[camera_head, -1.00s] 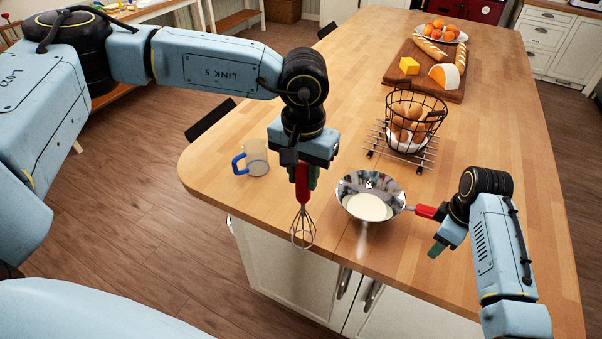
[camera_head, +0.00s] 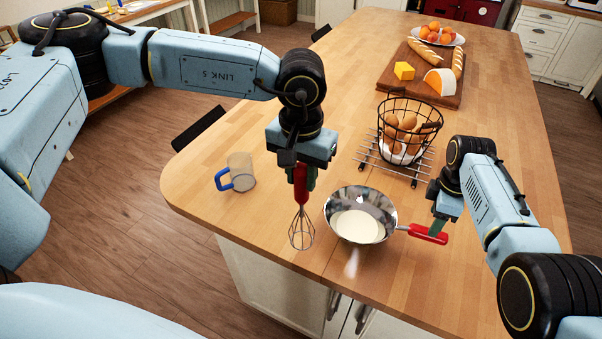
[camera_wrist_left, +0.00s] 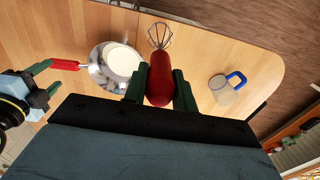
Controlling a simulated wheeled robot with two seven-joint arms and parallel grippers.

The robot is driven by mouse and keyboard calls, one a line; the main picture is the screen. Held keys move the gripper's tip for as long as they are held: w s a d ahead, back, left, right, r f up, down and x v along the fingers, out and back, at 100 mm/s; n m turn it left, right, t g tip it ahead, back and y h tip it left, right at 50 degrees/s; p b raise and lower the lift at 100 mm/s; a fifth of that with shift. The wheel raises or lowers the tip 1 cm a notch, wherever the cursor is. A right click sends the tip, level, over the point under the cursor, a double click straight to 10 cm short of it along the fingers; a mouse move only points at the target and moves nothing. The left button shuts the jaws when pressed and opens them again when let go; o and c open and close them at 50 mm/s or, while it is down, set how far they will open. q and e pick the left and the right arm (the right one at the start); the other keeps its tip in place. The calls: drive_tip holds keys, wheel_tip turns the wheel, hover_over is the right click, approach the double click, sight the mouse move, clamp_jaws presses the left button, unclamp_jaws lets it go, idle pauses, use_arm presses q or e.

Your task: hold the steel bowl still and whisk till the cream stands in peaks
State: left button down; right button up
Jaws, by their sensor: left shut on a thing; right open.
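The steel bowl (camera_head: 376,200) stands on the wooden island top with smooth white cream (camera_head: 357,227) in it. Its red handle (camera_head: 429,235) points right. My left gripper (camera_head: 301,180) is shut on the red handle of the whisk (camera_head: 302,230), whose wires hang down to the left of the bowl, apart from it. My right gripper (camera_head: 438,224) is open at the bowl's handle, its fingers partly overlapping it in the picture; I cannot tell if they touch. In the left wrist view the whisk (camera_wrist_left: 160,82), bowl (camera_wrist_left: 97,76) and right gripper (camera_wrist_left: 37,80) show.
A glass mug with a blue handle (camera_head: 238,175) stands left of the whisk. A wire basket of eggs (camera_head: 409,127) stands on a rack behind the bowl. Farther back are a board with cheese and bread (camera_head: 421,86) and a plate of fruit (camera_head: 437,34). The front edge is close.

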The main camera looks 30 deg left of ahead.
sight(301, 197)
use_arm(q)
wheel_tip(301, 197, down, 6)
drive_tip(key=b, duration=0.5)
drive_tip(key=shift+f, duration=0.15)
use_arm(e)
wheel_tip(301, 197, down, 7)
drive_tip(key=shift+r, duration=0.2)
drive_tip(key=shift+w+r, duration=0.1)
clamp_jaws()
